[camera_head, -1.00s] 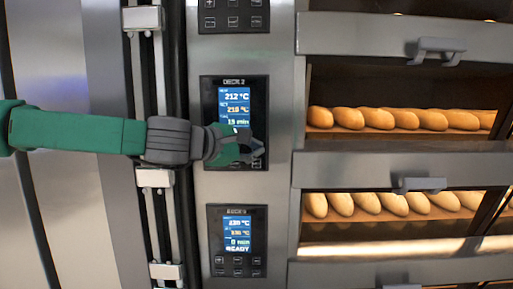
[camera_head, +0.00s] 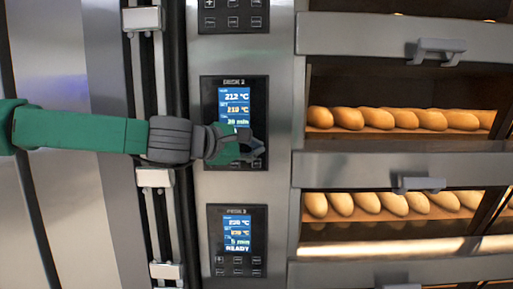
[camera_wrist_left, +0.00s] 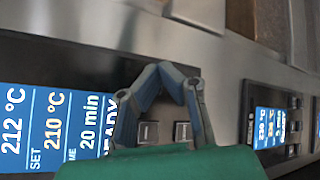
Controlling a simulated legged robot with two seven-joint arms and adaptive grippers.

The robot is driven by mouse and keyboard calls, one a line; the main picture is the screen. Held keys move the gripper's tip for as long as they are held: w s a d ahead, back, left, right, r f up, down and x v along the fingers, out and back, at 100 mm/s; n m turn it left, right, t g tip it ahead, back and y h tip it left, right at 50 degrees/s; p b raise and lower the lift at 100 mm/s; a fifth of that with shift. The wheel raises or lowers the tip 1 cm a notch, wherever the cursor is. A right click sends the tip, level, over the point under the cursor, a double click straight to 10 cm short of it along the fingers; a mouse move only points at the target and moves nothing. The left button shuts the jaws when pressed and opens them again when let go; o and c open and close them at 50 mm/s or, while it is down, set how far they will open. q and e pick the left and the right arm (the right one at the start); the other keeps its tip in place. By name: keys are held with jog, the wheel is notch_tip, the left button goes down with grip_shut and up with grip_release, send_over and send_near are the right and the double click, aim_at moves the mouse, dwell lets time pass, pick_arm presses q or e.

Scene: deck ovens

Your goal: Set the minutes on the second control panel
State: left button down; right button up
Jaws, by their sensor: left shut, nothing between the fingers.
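The second control panel, marked DECK 2 (camera_head: 208,95), is in the middle of the head view. Its blue screen (camera_head: 234,98) reads 212 °C, a set value of about 210 °C and what looks like 20 min. In the left wrist view the screen (camera_wrist_left: 50,125) shows 20 min more clearly, with READY partly hidden by a finger. My left gripper (camera_head: 256,147) is shut and empty at the panel's lower right, over its buttons. In the left wrist view its fingertips (camera_wrist_left: 172,75) are close to two buttons (camera_wrist_left: 148,132); contact cannot be told. My right gripper is out of view.
Another panel (camera_head: 238,265) sits below, reading READY, and part of one (camera_head: 233,16) shows above. Oven decks with bread loaves (camera_head: 395,118) and door handles (camera_head: 436,46) stand to the right. A hinge column (camera_head: 155,178) runs behind my left arm.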

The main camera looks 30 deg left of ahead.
pick_arm(q)
jog(key=shift+s+d, duration=0.25)
jog(key=shift+s, duration=0.45)
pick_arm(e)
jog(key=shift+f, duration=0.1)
pick_arm(q)
jog(key=shift+s+d+b, duration=0.15)
jog(key=shift+s+d, duration=0.2)
jog(key=shift+s, duration=0.4)
jog(key=shift+s+d+b, duration=0.1)
jog(key=shift+s+d, duration=0.3)
jog(key=shift+s, duration=0.3)
jog(key=shift+s+d+b, duration=0.15)
jog(key=shift+s+d, duration=0.2)
jog(key=shift+s, duration=0.4)
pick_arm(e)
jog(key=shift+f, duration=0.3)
